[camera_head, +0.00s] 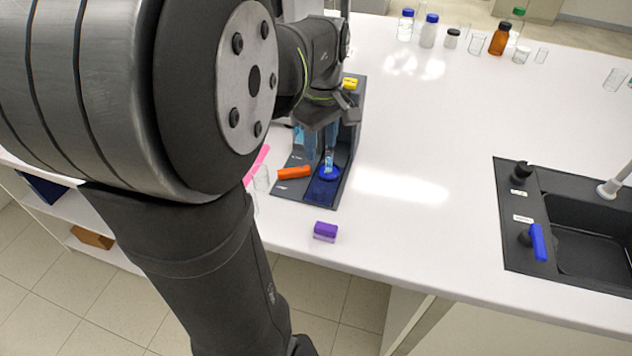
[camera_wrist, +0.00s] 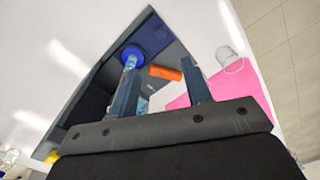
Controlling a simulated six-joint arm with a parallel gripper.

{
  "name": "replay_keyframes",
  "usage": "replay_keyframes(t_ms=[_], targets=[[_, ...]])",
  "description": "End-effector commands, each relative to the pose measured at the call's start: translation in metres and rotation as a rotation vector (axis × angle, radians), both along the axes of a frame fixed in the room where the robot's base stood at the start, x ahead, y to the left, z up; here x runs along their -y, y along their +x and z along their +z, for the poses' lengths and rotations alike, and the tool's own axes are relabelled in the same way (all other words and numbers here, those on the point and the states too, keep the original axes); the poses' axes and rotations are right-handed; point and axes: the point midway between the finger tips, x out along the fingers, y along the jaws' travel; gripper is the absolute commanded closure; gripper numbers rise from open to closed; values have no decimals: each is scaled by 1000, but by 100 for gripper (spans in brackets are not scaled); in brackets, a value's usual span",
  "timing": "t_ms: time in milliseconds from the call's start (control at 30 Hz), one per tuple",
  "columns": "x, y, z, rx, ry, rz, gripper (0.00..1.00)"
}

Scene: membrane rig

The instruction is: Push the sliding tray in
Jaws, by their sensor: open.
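The rig is a dark grey, open-topped frame (camera_head: 353,125) on the white bench, also in the wrist view (camera_wrist: 185,62). A dark blue panel at its near end (camera_head: 318,194) may be the sliding tray; I cannot tell how far out it is. On it is a blue round piece (camera_head: 329,173), with a clear bluish column rising from it; the round piece also shows in the wrist view (camera_wrist: 152,34). An orange block (camera_head: 294,172) is beside it. My gripper (camera_head: 317,148) is open and empty above the rig, fingers pointing down; it also shows in the wrist view (camera_wrist: 164,66).
A pink sheet (camera_wrist: 245,88) and a clear beaker (camera_head: 263,179) are left of the rig. A purple block (camera_head: 325,231) lies near the front edge. A yellow piece (camera_head: 350,83) is at the rig's far end. Bottles stand at the back; a sink (camera_head: 590,235) is right. Bench between is clear.

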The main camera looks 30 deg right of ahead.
Motion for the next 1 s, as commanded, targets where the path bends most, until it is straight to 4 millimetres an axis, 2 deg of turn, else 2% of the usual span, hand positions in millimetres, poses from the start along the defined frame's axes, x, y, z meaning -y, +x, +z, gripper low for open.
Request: replay_keyframes(t_ms=[33, 300, 533, 733, 1000], targets=[[-1, 0, -13, -5, 5, 0, 55], [-2, -1, -73, -5, 5, -1, 55], [-3, -1, -116, -3, 4, -1, 55], [-3, 0, -137, -1, 2, -1, 55], [-3, 0, -141, 1, 0, -1, 55]])
